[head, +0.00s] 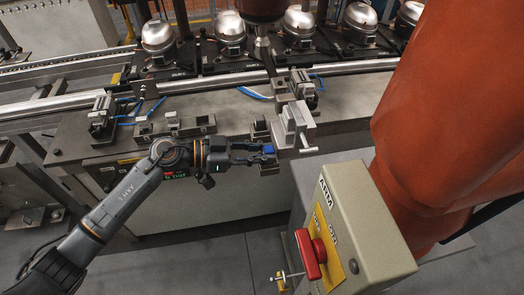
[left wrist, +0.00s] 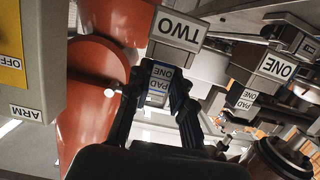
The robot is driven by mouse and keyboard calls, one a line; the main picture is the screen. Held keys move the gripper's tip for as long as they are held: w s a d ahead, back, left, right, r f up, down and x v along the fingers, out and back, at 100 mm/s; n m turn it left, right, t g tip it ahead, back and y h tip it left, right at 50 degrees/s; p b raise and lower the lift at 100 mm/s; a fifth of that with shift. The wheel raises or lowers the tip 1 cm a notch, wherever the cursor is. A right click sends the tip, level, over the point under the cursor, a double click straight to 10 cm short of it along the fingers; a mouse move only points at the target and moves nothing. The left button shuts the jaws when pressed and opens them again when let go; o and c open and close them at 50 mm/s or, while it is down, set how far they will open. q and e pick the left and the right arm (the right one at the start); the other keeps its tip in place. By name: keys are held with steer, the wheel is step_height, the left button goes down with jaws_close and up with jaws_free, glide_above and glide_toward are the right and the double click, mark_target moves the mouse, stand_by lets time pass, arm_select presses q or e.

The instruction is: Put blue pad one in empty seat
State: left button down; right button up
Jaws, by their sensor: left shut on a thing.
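My left gripper (head: 258,153) reaches in from the left and is shut on a small blue pad (head: 268,149), held at the bench's front edge beside a grey clamp-like fixture (head: 293,124). In the left wrist view, the blue pad (left wrist: 160,73) shows between my left fingers (left wrist: 159,100), with an upside-down label reading PAD ONE. A block labelled TWO (left wrist: 179,29) is just beyond it; I cannot tell if they touch. To the right is a block labelled ONE (left wrist: 276,66), with another PAD ONE label (left wrist: 246,99) below it. I cannot make out an empty seat. My right gripper is not in view.
A large orange robot arm (head: 440,130) fills the right side. A control box labelled ARM (head: 368,235) with a red switch (head: 310,254) stands in front. Small fixtures (head: 175,123) sit on the bench (head: 75,140). Several silver compressors (head: 158,36) line the back.

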arm_select(q)
steer(key=shift+f, duration=0.15)
steer(key=c, duration=1.2)
jaws_free()
steer(key=shift+r, duration=0.2)
steer(key=shift+b+v, duration=1.15)
steer(key=shift+v, duration=4.9)
